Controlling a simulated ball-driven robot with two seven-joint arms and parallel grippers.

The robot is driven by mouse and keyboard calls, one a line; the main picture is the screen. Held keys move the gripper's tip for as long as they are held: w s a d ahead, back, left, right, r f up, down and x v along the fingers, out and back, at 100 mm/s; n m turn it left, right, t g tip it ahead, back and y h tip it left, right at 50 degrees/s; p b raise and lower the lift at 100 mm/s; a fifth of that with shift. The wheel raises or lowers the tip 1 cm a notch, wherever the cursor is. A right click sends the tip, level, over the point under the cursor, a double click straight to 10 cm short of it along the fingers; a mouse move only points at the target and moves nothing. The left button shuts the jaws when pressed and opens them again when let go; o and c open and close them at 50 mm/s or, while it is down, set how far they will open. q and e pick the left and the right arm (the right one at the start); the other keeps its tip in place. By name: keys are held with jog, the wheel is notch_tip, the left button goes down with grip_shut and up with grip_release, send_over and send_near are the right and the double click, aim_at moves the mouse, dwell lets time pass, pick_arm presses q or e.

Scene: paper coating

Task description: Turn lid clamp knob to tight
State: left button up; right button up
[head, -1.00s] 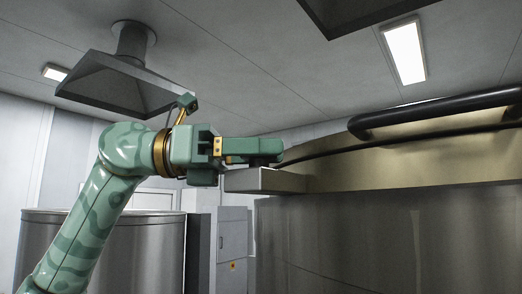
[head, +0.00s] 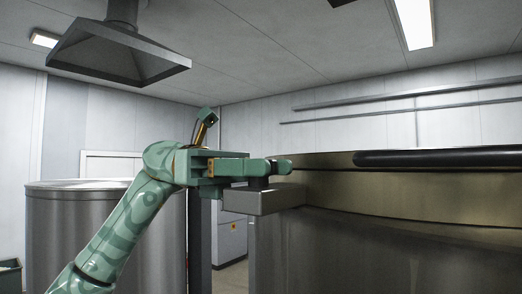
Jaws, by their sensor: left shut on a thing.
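My left gripper (head: 278,168) is at the vat's left rim, with its fingers pointing right. It is shut on the small dark lid clamp knob (head: 258,183), which shows only in part below the fingers. The knob sits on top of a grey clamp block (head: 265,200) that sticks out from the rim. The fingers hide most of the knob, so I cannot tell how far it is turned. The brass-coloured lid (head: 400,190) covers the large steel vat (head: 390,255). My right gripper is not in view.
A long black handle bar (head: 440,158) runs along the lid. A second steel drum (head: 60,235) stands at the left, behind my left arm. A grey cabinet (head: 230,240) stands at the back between drum and vat. An extractor hood (head: 120,45) hangs at upper left.

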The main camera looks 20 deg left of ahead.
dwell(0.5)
pick_arm(q)
jog(key=o, duration=1)
jog(key=shift+a, duration=0.1)
jog(key=shift+w+a, duration=0.1)
jog(key=v, duration=1.6)
jog(key=shift+w, duration=0.2)
